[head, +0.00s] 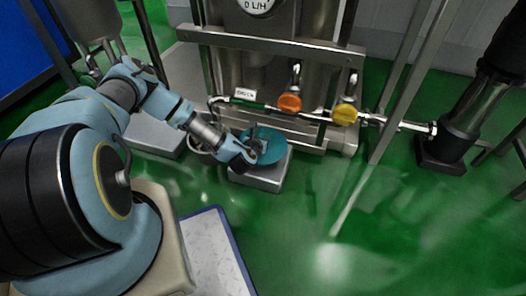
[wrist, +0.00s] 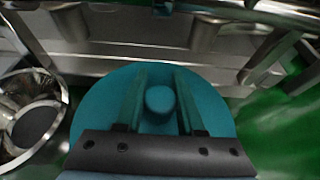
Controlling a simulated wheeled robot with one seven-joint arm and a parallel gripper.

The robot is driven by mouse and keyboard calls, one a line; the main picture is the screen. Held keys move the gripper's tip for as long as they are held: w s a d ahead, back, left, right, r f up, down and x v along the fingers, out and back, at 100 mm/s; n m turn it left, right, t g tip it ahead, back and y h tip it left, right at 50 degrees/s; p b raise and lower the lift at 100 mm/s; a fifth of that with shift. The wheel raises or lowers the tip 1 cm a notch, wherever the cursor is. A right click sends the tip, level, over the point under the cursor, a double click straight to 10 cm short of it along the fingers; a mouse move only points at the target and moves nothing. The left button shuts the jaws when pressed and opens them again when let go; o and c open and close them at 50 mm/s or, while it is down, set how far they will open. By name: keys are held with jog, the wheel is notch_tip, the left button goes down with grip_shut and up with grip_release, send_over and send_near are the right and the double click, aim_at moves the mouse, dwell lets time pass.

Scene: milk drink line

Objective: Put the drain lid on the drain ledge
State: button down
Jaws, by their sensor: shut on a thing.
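The drain lid (wrist: 215,112) is a round teal disc with a knob (wrist: 159,100) in its middle. My gripper (wrist: 160,102) has its two fingers on either side of the knob and is shut on the lid. In the head view the lid (head: 271,148) is above a low grey metal block (head: 262,179), which may be the drain ledge. I cannot tell whether the lid touches the block. My gripper (head: 256,146) comes to it from the left.
A steel frame (head: 300,130) with pipes, an orange valve knob (head: 290,102) and a yellow valve knob (head: 345,113) stands just behind. A round metal fitting (wrist: 32,118) is at the left in the wrist view. Green floor is clear at front right.

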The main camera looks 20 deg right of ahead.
jog(key=shift+f+b, duration=0.95)
jog(key=shift+f, duration=2.2)
jog(key=shift+f, duration=0.1)
jog(key=c, duration=0.5)
grip_release()
jog(key=shift+a+r, duration=0.1)
jog(key=shift+r, duration=0.1)
jog(key=p+v, duration=0.4)
jog(key=v, duration=0.8)
jog(key=shift+f, duration=0.1)
